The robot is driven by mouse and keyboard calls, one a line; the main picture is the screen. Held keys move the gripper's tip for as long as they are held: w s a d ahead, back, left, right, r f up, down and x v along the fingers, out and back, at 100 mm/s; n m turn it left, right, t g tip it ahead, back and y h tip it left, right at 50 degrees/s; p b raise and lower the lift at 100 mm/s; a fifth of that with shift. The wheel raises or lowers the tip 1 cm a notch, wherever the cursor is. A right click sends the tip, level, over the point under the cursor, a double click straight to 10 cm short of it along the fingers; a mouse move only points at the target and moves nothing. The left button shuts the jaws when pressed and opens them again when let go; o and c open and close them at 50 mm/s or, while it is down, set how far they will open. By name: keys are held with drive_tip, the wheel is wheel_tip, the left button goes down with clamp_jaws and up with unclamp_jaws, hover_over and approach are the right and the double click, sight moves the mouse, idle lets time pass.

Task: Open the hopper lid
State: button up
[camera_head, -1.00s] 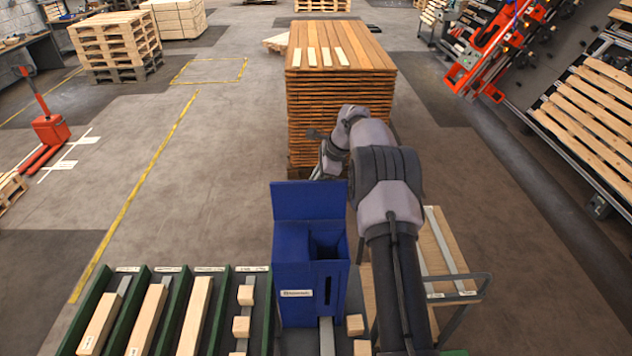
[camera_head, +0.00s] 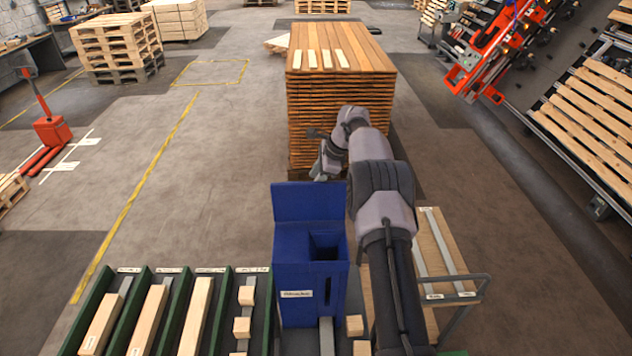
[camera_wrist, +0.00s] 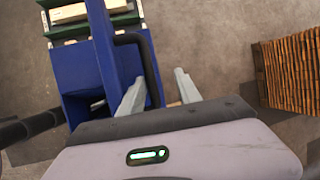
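The blue hopper (camera_head: 297,296) stands at the front centre. Its lid (camera_head: 309,202) is upright at the hopper's far edge, and the dark top opening shows. In the wrist view, the lid (camera_wrist: 105,45) is seen nearly edge-on above the hopper body (camera_wrist: 75,72). A black bent handle (camera_wrist: 145,58) runs along its side. My gripper (camera_wrist: 159,76) is open, its two pale fingers apart, with the lower part of the handle appearing between them. I cannot tell whether they touch it. In the head view, my gripper (camera_head: 317,172) is just behind the lid, its fingertips mostly hidden.
Green-sided lanes (camera_head: 173,322) with wooden boards and blocks lie left of the hopper. A small wheeled cart (camera_head: 436,268) with a wooden top stands to the right. A tall stack of boards (camera_head: 340,118) stands behind my arm. The floor to the left is largely clear.

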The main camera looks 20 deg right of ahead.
drive_tip(key=shift+s+f, duration=0.2)
drive_tip(key=shift+f, duration=0.25)
drive_tip(key=shift+s+a+f, duration=0.1)
drive_tip(key=shift+r, duration=0.3)
drive_tip(key=b+v, duration=0.2)
drive_tip(key=v, duration=1.5)
drive_tip(key=shift+w+r, duration=0.2)
drive_tip(key=shift+r, duration=0.2)
